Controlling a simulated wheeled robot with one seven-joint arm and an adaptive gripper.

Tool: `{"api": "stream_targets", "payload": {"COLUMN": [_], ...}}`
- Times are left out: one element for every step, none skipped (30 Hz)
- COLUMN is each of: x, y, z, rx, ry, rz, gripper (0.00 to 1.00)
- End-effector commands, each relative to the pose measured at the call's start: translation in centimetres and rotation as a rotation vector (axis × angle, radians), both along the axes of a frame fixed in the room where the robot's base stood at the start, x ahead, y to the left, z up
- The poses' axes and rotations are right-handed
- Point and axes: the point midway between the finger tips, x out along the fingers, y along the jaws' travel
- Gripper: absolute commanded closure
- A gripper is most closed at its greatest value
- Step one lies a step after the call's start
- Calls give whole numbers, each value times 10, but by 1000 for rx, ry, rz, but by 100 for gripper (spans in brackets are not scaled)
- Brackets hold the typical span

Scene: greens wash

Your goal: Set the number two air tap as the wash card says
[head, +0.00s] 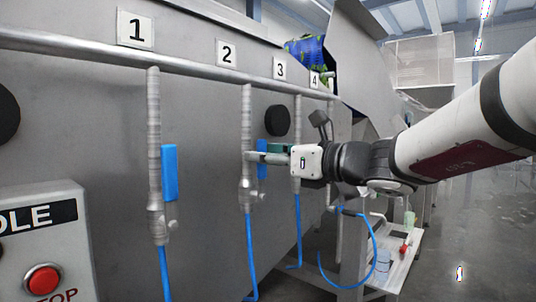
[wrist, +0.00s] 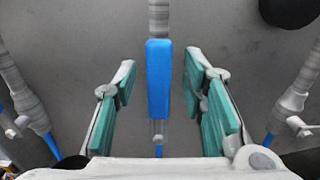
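The number two tap has a blue lever handle (head: 262,170) beside a grey pipe (head: 247,120) under the "2" plate (head: 227,53). The handle hangs upright, in line with the pipe. In the wrist view the blue handle (wrist: 158,78) stands between the fingers of my gripper (wrist: 161,72), with a gap on each side. My gripper (head: 265,156) is open at the handle in the head view and partly hides it. The wash card cannot be made out in these frames.
Tap one has its own upright blue handle (head: 170,172) to the left. Pipes for three and four stand to the right, partly behind my arm. Blue hoses (head: 250,255) hang below. A control box with a red stop button (head: 43,279) is at lower left.

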Motion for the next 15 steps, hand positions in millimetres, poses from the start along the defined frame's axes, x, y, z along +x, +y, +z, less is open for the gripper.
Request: {"api": "stream_targets", "payload": {"x": [2,3,5,5,6,6,7,7,7,7,7,7,7,7,7], "y": [4,6,7,8,9,9,10,10,10,10,9,9,9,9,9], "z": [0,0,0,0,0,0,0,0,0,0,0,0,0,0,0], "rx": [0,1,1,1,1,1,0,0,0,0,0,0,0,0,0], "ry": [1,1,1,1,1,1,0,0,0,0,0,0,0,0,0], "rz": [2,2,1,1,1,1,0,0,0,0,0,0,0,0,0], "gripper": [62,62,62,62,62,62,62,62,62,62,62,62,62,66,75]}}
